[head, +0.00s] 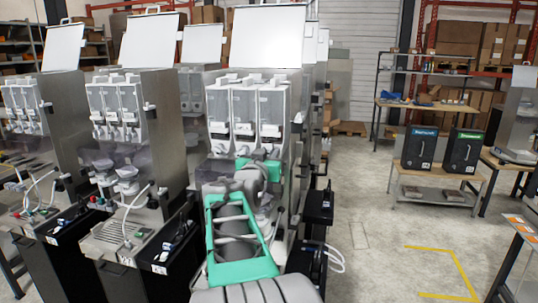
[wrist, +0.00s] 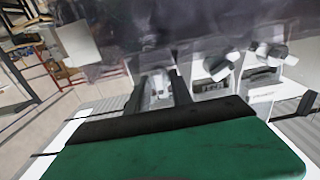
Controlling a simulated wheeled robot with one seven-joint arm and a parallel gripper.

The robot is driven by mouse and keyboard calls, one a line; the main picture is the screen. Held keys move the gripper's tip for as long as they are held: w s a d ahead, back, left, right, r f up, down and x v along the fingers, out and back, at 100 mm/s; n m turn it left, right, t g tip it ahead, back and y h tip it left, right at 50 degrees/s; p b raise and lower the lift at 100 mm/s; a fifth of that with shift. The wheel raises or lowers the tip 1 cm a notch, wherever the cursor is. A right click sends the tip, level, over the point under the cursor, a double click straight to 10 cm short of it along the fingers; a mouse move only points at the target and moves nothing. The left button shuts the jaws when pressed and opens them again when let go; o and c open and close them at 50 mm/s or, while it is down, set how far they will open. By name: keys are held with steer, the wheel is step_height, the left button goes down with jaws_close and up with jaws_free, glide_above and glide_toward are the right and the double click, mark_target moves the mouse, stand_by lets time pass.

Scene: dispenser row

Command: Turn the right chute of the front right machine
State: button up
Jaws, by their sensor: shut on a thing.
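The front right machine (head: 296,88) stands in the middle of the head view, with a raised lid and three clear canisters in a row. Each canister has a pale chute low on its front. The right chute (head: 270,131) shows just above my green wrist. In the wrist view, which looks upside down, my gripper (wrist: 158,80) has its two dark fingers on either side of a pale part, the right chute (wrist: 157,89). The middle chute (wrist: 215,66) and left chute (wrist: 270,52) are to the right there, untouched. My arm hides the machine's lower front in the head view.
Similar machines stand close on the left (head: 132,100). Open floor (head: 370,230) lies to the right, with yellow tape marks. A low table with two dark boxes (head: 420,147) and shelves with cartons are farther back.

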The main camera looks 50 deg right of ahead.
jaws_close()
